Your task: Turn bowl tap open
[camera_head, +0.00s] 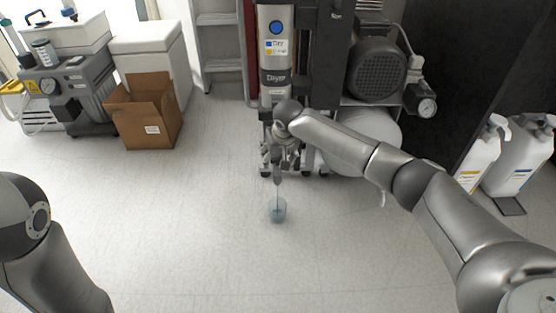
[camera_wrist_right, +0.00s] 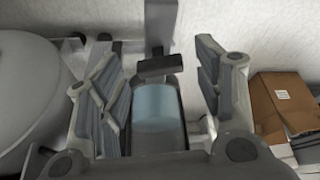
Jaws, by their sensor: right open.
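My right gripper (camera_head: 281,164) is at the foot of the upright dryer (camera_head: 275,60), reached by my arm from the right. In the right wrist view its two fingers (camera_wrist_right: 156,60) are spread apart. A translucent bluish bowl (camera_wrist_right: 158,108) shows between them, with a dark crossbar piece (camera_wrist_right: 159,66), seemingly the tap, just beyond it. No finger visibly touches the crossbar. In the head view, the gripper hides most of this area. A small translucent cup (camera_head: 277,210) stands on the floor below, with a thin line above it. My left gripper is out of view.
A compressor motor (camera_head: 376,68) and white tank (camera_head: 372,128) stand right of the dryer. An open cardboard box (camera_head: 148,112) is at the left. White jugs (camera_head: 482,157) stand at the far right.

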